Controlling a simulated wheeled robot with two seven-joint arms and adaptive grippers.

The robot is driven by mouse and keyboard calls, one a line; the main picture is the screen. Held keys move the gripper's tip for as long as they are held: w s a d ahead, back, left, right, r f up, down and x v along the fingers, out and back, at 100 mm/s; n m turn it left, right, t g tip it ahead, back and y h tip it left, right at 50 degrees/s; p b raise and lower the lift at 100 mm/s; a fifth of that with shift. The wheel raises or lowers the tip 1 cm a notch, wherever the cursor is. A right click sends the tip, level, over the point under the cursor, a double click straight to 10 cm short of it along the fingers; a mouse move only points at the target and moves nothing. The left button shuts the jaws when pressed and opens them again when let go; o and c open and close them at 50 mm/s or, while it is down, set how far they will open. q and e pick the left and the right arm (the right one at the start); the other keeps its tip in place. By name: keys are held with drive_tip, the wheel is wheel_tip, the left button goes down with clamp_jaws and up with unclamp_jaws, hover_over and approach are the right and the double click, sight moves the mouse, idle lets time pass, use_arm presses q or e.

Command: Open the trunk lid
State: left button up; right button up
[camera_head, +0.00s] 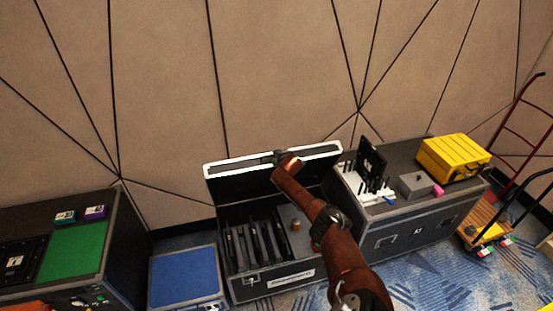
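The black trunk (272,284) stands on the floor against the wall, with a pale label on its front. Its lid (235,185), edged in white, is raised and leans back toward the wall. Several dark upright slabs (252,243) stand inside the trunk. My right gripper (279,157) is at the middle of the lid's upper edge and appears to touch it. Its fingers are too small and dark to tell open from shut. My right arm crosses in front of the trunk and hides part of the lid and interior. My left gripper is not in view.
A black case (425,228) with a yellow toolbox (453,157) stands close on the right. A blue-topped box (184,276) and a case with a green panel (73,252) stand left. A red hand truck (522,128) is at far right. Blue carpet is clear at front right.

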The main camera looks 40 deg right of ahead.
drive_tip(key=v, duration=1.2)
idle(0.5)
